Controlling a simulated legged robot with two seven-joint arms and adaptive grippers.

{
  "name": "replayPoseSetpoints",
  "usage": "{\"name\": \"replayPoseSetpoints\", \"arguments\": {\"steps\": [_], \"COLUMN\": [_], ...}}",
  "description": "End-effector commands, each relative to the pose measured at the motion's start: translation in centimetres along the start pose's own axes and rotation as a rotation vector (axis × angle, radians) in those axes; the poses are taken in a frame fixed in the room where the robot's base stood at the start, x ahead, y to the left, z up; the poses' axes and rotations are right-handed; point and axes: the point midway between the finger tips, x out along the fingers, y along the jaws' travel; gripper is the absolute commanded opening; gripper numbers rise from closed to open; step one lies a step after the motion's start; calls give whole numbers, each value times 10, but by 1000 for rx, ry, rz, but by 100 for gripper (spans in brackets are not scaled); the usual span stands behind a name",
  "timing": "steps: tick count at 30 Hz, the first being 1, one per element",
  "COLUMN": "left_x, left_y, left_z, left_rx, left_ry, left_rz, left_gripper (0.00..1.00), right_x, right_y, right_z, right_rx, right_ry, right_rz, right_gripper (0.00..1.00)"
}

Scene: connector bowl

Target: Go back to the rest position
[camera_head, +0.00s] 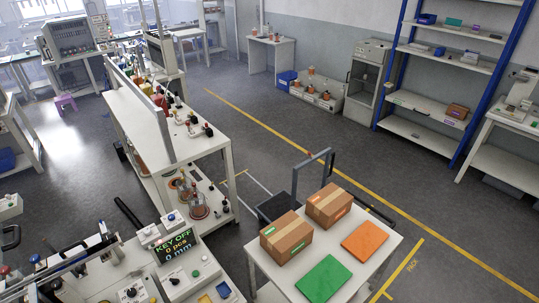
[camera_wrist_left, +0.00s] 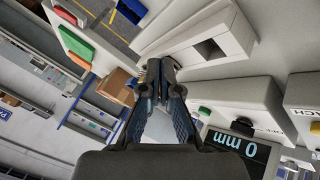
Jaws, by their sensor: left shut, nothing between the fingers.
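My left gripper (camera_wrist_left: 158,78) shows in the left wrist view, with its two dark fingers brought together at the tips. It is shut and nothing shows between the fingers. Close to it in that view are a white housing with a square opening (camera_wrist_left: 209,49) and a display reading "0 mm" (camera_wrist_left: 243,146). I cannot make out contact with either. In the head view I cannot clearly pick out the left gripper among the equipment at lower left. My right gripper is in neither view.
A control station with a "KEY OFF" display (camera_head: 174,246) stands at lower left. A white table (camera_head: 371,279) at lower right holds two cardboard boxes (camera_head: 287,237), a green panel (camera_head: 323,279) and an orange panel (camera_head: 365,242). A shelf unit (camera_head: 447,61) stands behind.

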Motion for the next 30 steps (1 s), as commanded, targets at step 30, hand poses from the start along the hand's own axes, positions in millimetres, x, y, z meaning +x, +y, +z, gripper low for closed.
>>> {"name": "replayPoseSetpoints", "arguments": {"steps": [30], "left_x": [-24], "left_y": [99], "left_z": [134], "left_rx": [54], "left_ry": [-207], "left_rz": [-522], "left_gripper": [0], "right_x": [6], "right_y": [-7], "right_z": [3], "right_rx": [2], "right_ry": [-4], "right_rz": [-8], "right_gripper": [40]}}
